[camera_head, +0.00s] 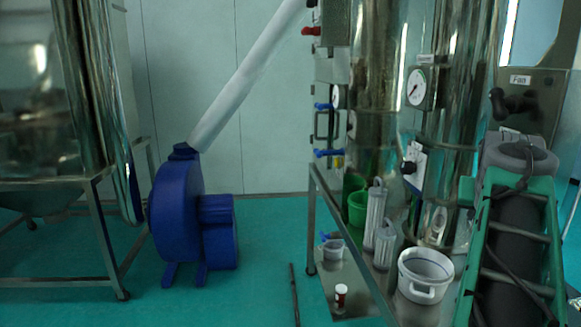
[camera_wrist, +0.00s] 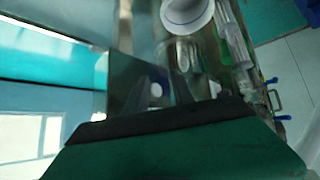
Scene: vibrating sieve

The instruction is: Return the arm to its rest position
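In the wrist view my gripper (camera_wrist: 160,84) shows as two dark narrow fingers past a dark edge and a green body at the bottom. The fingers stand apart with nothing visible held between them, though the picture there is dim. They point toward the shiny steel surface of the bench and machine. I cannot make out my gripper in the head view.
A steel bench (camera_head: 335,215) carries a white bucket (camera_head: 424,272), clear cylinders (camera_head: 374,215) and a green container (camera_head: 357,208). Steel columns (camera_head: 377,90) with a gauge (camera_head: 416,87) rise behind. A blue blower (camera_head: 180,222) stands left. Teal floor (camera_head: 262,255) between is mostly clear.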

